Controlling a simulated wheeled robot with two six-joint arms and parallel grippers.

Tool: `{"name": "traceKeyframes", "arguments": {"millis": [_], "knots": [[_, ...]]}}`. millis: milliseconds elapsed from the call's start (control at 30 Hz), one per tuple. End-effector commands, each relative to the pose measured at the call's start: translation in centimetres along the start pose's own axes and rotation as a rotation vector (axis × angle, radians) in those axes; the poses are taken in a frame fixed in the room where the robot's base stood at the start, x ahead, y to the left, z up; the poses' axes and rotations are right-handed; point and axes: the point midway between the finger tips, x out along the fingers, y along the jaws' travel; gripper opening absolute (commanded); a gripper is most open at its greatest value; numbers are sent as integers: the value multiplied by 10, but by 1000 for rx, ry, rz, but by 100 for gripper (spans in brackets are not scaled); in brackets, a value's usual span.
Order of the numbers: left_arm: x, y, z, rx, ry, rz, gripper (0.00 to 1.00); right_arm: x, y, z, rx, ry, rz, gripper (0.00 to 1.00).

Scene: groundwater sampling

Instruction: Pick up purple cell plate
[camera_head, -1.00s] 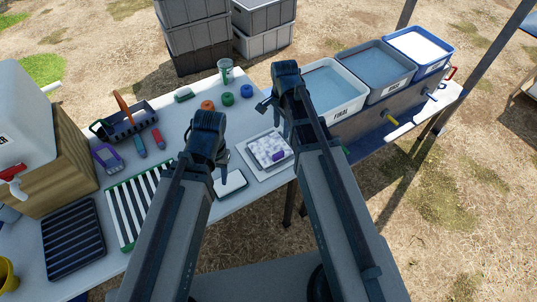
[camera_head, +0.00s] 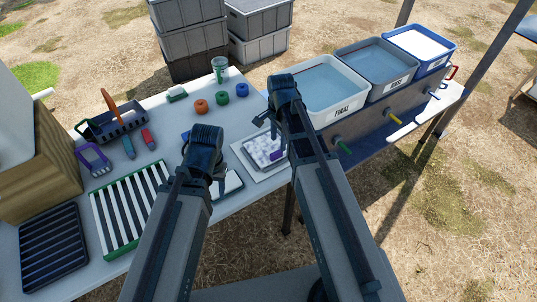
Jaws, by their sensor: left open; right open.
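A pale, speckled plate with a purple tab (camera_head: 261,150) lies on a white board (camera_head: 243,158) near the table's right edge. My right gripper (camera_head: 267,120) is open and empty, above and beside the plate's upper right side; its arm covers the plate's right edge. My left gripper (camera_head: 214,182) is open, left of the plate and apart from it. It is over a small white-topped tray (camera_head: 233,184), which it partly hides. A separate purple-framed item (camera_head: 94,159) lies at the left of the table.
Striped rack (camera_head: 130,208), dark rack (camera_head: 52,250) and tool caddy (camera_head: 112,122) occupy the left. Coloured rings (camera_head: 222,98) and a cup (camera_head: 219,69) stand at the back. Water bins, one labelled FINAL (camera_head: 340,109), stand right of the plate. A table gap lies below the plate.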

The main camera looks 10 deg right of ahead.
Motion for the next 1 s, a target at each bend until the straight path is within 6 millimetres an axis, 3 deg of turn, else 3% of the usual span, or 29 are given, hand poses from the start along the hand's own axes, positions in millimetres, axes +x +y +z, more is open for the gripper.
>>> {"name": "traceKeyframes", "arguments": {"millis": [267, 700, 967, 1000], "knots": [[6, 1, 0, 0, 0, 0, 50, 6, 0, 1, 0, 0, 0, 55], [53, 5, -3, 0, 0, 0, 50, 53, 1, 8, 0, 0, 0, 55], [52, 5, -3, 0, 0, 0, 50, 52, 1, 8, 0, 0, 0, 55], [52, 5, -3, 0, 0, 0, 50, 52, 1, 8, 0, 0, 0, 51]]}}
